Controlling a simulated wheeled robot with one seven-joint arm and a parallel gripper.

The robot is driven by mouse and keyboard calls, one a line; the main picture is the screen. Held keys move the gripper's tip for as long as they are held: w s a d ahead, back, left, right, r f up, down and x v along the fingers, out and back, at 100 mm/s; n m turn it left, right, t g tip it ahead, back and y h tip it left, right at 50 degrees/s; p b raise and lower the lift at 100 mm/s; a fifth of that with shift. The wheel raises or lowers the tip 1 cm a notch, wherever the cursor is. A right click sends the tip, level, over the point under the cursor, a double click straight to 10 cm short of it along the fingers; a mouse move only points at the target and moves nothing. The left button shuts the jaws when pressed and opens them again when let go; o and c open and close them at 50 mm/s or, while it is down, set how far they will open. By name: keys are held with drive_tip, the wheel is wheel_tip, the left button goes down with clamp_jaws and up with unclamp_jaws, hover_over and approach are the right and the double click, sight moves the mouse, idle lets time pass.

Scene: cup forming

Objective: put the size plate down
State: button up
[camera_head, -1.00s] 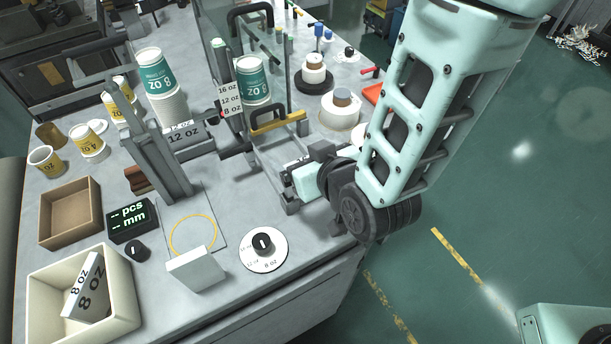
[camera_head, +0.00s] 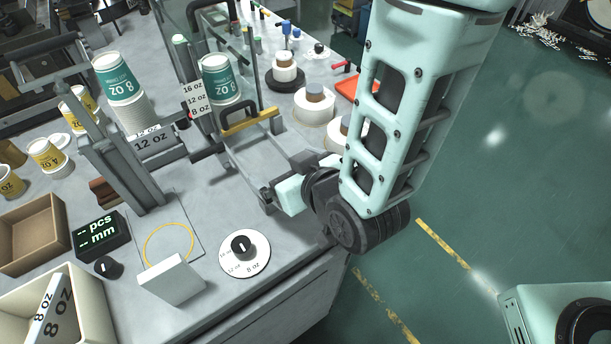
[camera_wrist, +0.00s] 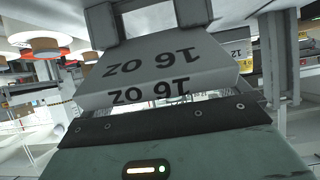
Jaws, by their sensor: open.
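A grey size plate marked 16 oz (camera_wrist: 160,66) fills the middle of the wrist view, its lettering upside down on two faces. My gripper (camera_wrist: 148,18) is open, with its two dark fingers at the plate's far edge. I cannot tell if either finger touches the plate. In the head view my gripper (camera_head: 268,196) is low over the bench's right part, and the 16 oz plate cannot be made out there. A 12 oz plate (camera_head: 153,141) sits at the forming station. An 8 oz plate (camera_head: 50,310) leans in the cream bin (camera_head: 98,290) at the front left.
A size dial (camera_head: 245,262), a white block (camera_head: 172,281) and a counter display (camera_head: 100,236) stand near the front edge. A brown tray (camera_head: 35,235) is at left. Cup stacks (camera_head: 120,78) and guard rails rise behind. White rolls (camera_head: 314,108) stand beyond my gripper.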

drive_tip(key=p+v, duration=0.2)
drive_tip(key=v, duration=0.2)
drive_tip(key=shift+r, duration=0.3)
drive_tip(key=p, duration=0.2)
drive_tip(key=shift+s+r+p, duration=0.1)
drive_tip(key=shift+r+p, duration=0.1)
drive_tip(key=shift+p, duration=0.15)
drive_tip(key=p+v, duration=0.2)
drive_tip(key=p, duration=0.5)
drive_tip(key=shift+s+d, duration=0.1)
drive_tip(key=p+v, duration=0.3)
drive_tip(key=shift+s+d+f, duration=0.1)
drive_tip(key=shift+f, duration=0.15)
